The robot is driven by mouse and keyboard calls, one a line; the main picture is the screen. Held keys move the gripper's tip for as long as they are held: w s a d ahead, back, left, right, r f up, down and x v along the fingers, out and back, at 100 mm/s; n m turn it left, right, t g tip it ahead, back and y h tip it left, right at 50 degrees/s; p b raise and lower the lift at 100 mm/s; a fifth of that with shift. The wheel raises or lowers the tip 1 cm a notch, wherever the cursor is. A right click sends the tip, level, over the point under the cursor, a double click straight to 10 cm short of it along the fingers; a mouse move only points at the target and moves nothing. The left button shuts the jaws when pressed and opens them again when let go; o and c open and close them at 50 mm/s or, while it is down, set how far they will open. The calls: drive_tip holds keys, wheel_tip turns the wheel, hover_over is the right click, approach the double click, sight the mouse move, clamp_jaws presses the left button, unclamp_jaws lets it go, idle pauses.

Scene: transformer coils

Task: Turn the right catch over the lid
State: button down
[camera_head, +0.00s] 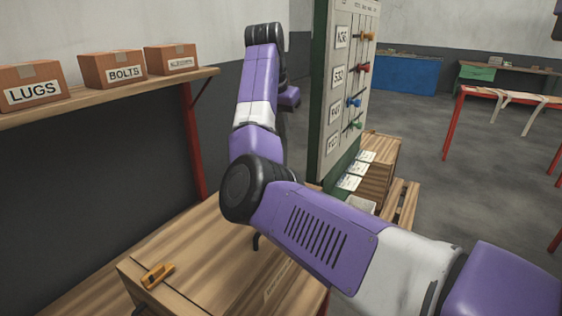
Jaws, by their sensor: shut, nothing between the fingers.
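A wooden crate with a plank lid (207,247) stands at the lower middle. An orange catch (157,275) lies at the lid's left front edge; whether it overlaps the lid is too small to tell. No right catch can be seen; my arm covers the right part of the crate. My gripper is hidden behind my own arm links, so its place relative to the lid does not show. A small dark curved piece (257,242) shows just below my elbow joint against the lid; I cannot tell what it is.
A shelf (120,96) at the left holds boxes marked LUGS (31,88) and BOLTS (112,70) and a third box. A tall panel (345,80) with coloured knobs stands behind my arm, beside a wooden box (377,182). Open floor lies to the right.

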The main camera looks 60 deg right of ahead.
drive_tip(key=shift+a+f+p, duration=0.2)
drive_tip(key=shift+f+p, duration=0.15)
drive_tip(key=shift+f, duration=2.05)
drive_tip(key=shift+a+f+p, duration=0.15)
drive_tip(key=shift+f+p, duration=0.15)
drive_tip(key=shift+f, duration=2.05)
